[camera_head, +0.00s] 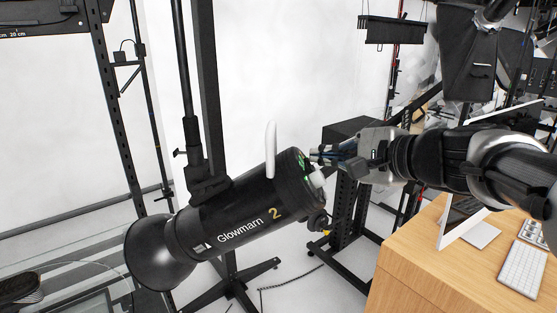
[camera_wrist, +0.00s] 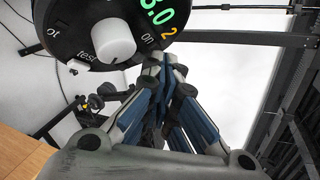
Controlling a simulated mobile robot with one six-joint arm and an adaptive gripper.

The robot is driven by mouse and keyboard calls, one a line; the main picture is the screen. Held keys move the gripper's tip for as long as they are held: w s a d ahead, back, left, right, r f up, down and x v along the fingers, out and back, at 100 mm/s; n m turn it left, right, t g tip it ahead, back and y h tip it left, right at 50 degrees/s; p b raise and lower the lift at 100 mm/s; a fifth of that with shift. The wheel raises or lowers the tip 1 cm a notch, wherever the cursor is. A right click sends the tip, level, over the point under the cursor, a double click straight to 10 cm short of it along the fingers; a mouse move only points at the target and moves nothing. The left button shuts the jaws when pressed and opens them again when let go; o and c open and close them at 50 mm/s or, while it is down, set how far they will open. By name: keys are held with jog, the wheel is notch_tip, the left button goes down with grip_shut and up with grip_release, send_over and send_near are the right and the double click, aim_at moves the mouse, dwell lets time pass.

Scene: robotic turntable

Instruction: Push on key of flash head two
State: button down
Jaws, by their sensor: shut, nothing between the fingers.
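Flash head two (camera_head: 235,212) is a black cylinder marked "Glowmarn 2", tilted on a black stand in the head view. Its round back panel faces my gripper (camera_head: 318,156). In the wrist view the panel (camera_wrist: 75,28) shows a green display, an orange 2, a white knob (camera_wrist: 113,40), a small white test key (camera_wrist: 77,66) and an "on" label. My gripper (camera_wrist: 165,66) is shut and empty, its tips at the panel's lower right edge just below that label. The tips hide the spot beneath the label, so I cannot see the on key clearly or tell whether they touch it.
A wooden desk (camera_head: 410,268) with a keyboard (camera_head: 523,268) and monitor stands at the lower right. A black stand (camera_head: 345,210) is behind my gripper. A black upright post (camera_head: 204,90) rises behind the flash head.

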dwell(0.4)
jog(key=shift+s+d+r, duration=0.1)
jog(key=shift+d+r, duration=0.3)
jog(key=shift+d, duration=0.25)
jog(key=d+r+p, duration=0.2)
jog(key=d+r, duration=0.1)
jog(key=d, duration=0.2)
jog(key=shift+s+r, duration=0.15)
jog(key=shift+s, duration=0.05)
